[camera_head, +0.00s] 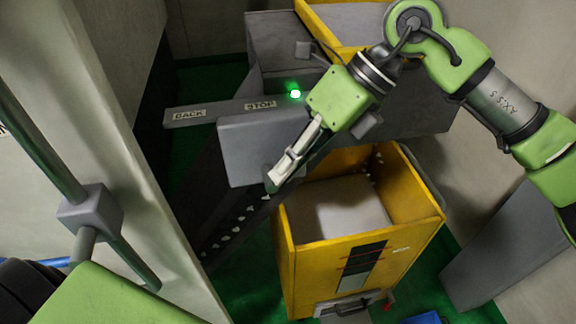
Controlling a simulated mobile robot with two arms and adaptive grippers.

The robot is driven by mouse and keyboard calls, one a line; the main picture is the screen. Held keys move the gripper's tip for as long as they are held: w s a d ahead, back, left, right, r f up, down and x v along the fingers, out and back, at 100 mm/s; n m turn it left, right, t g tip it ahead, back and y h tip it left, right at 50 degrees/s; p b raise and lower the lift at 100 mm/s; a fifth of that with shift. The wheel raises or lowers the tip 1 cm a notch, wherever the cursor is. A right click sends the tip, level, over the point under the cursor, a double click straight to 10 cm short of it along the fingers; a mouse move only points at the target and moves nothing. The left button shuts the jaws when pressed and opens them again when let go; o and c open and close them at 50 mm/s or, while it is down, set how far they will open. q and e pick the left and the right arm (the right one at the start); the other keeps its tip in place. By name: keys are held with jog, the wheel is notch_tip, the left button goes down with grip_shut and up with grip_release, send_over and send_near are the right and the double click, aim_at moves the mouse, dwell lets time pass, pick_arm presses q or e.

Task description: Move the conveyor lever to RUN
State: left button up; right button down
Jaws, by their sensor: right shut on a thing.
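The lever's label strip (222,113) shows BACK at its left and STOP further right; any RUN label is hidden behind my right gripper. A small green lamp (295,94) glows just above the strip near STOP. My right gripper (277,178) reaches down from the upper right, in front of the grey housing (258,150) below the strip. Its pale fingers are shut on what appears to be the conveyor lever, which the fingers mostly hide. I cannot tell the lever's exact position. My left gripper is out of view; only part of that arm shows at the lower left.
A yellow bin (304,256) stands below the housing, with another yellow container (326,16) behind. A dark perforated conveyor (226,215) slopes under the housing. A pale post (100,120) fills the left side. Green floor (258,275) shows between.

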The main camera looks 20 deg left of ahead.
jog(key=c, duration=2.2)
grip_release()
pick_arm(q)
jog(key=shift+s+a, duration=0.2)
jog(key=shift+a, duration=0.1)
pick_arm(e)
jog(key=shift+o, duration=0.2)
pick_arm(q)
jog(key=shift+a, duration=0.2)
pick_arm(e)
jog(key=shift+w+d+r, duration=0.1)
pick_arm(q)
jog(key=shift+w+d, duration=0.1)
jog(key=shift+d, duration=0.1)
pick_arm(e)
jog(key=v, duration=1.1)
jog(key=shift+w+d+r, duration=0.15)
jog(key=shift+r, duration=0.15)
